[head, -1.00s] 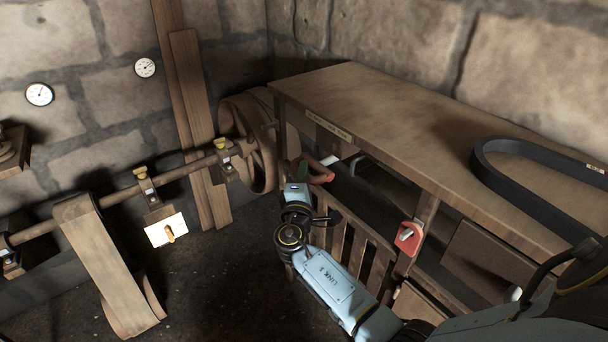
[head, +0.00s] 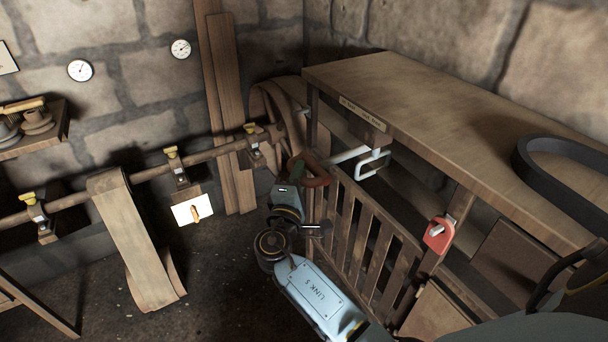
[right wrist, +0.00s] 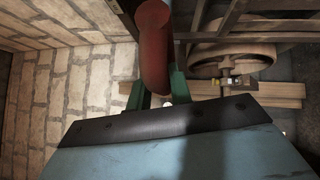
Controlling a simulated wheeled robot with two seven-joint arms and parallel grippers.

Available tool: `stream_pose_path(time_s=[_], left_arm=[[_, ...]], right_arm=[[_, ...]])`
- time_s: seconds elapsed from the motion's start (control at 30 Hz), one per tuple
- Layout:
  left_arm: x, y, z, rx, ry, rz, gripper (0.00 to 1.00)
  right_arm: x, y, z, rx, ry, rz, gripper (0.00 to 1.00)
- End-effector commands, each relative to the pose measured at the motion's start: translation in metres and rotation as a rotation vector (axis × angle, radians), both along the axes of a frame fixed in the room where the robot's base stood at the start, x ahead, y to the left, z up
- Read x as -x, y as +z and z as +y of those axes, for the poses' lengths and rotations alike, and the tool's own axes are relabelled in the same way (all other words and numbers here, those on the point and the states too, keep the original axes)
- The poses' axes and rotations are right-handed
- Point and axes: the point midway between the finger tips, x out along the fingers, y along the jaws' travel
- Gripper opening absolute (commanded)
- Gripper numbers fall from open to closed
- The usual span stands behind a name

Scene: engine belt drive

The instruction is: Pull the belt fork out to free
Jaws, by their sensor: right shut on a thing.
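The belt fork has a red-brown handle (head: 316,174) and a pale metal rod (head: 347,155) that ends in a squared loop (head: 374,165) at the bench's open front, above the slatted guard. My right gripper (head: 295,173) is shut on the handle, left of the rod and loop. In the right wrist view the red handle (right wrist: 154,45) stands between the green fingers (right wrist: 156,95). The join between handle and rod is partly hidden. My left gripper is not in view.
The slatted guard (head: 362,235) stands right beside my arm. A wooden bench (head: 430,105) carries a black belt (head: 530,165). A shaft (head: 145,175) with a flat belt (head: 130,235) and a large pulley wheel (head: 262,103) lies left. Open floor shows between.

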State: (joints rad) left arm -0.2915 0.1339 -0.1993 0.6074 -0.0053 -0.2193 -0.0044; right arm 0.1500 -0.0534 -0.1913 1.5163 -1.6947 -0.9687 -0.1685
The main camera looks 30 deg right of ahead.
Motion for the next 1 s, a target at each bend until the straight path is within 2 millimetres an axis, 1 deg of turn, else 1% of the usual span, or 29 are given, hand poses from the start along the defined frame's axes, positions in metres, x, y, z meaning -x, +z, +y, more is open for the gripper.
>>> stream_pose_path(time_s=[0.03,0.1,0.13,0.27,0.3,0.53,0.67,0.77,1.0], left_arm=[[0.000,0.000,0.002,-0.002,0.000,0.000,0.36],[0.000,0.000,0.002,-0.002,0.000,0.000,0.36],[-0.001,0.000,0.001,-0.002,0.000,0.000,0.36],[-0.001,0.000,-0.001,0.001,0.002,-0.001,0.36],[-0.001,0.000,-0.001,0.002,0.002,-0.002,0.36],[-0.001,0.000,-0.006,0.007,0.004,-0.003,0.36],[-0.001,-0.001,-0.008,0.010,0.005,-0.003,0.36],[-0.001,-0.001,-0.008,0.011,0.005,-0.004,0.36],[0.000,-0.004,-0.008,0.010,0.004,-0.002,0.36]], right_arm=[[0.000,-0.002,0.005,-0.004,0.007,0.004,0.00],[0.000,-0.002,0.005,-0.004,0.008,0.005,0.00],[0.000,-0.002,0.005,-0.004,0.009,0.005,0.23],[0.000,-0.002,0.004,-0.004,0.007,0.004,0.40],[0.000,-0.002,0.004,-0.004,0.007,0.004,0.42],[0.000,-0.001,0.003,-0.002,0.006,0.002,0.42],[0.005,-0.002,0.008,-0.003,0.006,0.003,0.42],[0.016,-0.006,0.018,-0.004,0.007,0.004,0.42],[0.054,-0.013,0.056,-0.006,0.008,0.005,0.42]])
